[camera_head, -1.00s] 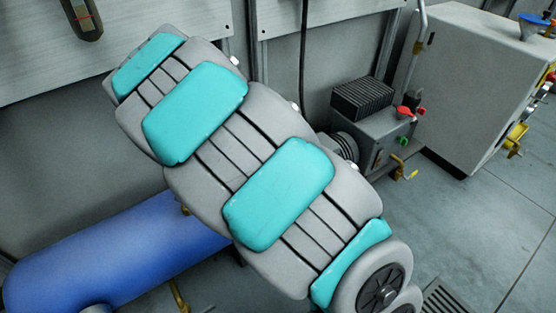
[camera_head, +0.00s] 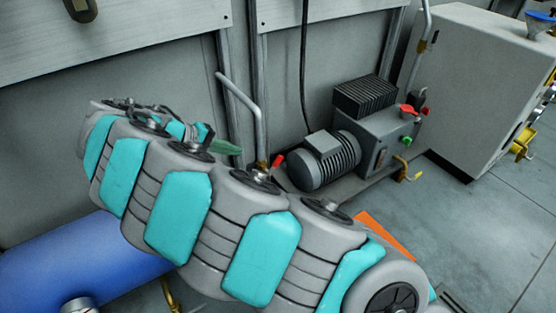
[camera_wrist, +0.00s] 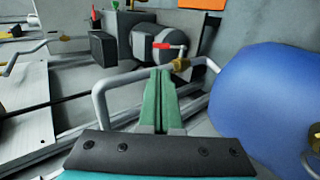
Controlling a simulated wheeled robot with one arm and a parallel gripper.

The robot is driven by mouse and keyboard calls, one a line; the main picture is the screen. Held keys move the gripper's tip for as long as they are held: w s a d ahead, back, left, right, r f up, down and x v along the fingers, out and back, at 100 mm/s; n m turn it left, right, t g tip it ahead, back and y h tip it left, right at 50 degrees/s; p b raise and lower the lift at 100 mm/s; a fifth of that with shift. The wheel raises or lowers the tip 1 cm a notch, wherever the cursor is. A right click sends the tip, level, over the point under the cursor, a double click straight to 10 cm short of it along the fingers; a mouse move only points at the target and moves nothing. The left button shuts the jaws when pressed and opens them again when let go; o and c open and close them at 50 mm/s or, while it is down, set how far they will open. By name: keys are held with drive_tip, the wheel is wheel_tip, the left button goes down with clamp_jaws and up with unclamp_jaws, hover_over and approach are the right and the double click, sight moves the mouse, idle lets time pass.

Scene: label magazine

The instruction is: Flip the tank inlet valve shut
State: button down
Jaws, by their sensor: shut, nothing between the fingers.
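The valve is a brass body with a red lever (camera_head: 279,160) on a grey bent pipe (camera_head: 258,120), beside the blue tank (camera_head: 80,255). In the wrist view the red lever (camera_wrist: 170,46) stands above the brass body (camera_wrist: 181,64) and looks roughly in line with the pipe there. My gripper (camera_wrist: 160,74) has green fingers closed together and empty. In that picture the fingertips are just below and left of the valve; no contact is visible. In the head view, my gripper (camera_head: 226,147) shows only partly, left of the lever, with my arm covering the rest.
A grey motor (camera_head: 325,158) and a pump box with a red knob (camera_head: 408,109) stand right of the valve. A large grey cabinet (camera_head: 475,85) is farther right. The grey pipe and blue tank (camera_wrist: 270,95) flank my fingers closely.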

sight(276, 159)
idle(0.3)
drive_tip(key=p+x, duration=0.1)
drive_tip(key=x, duration=1.3)
drive_tip(key=shift+s, duration=0.1)
drive_tip(key=shift+d, duration=0.1)
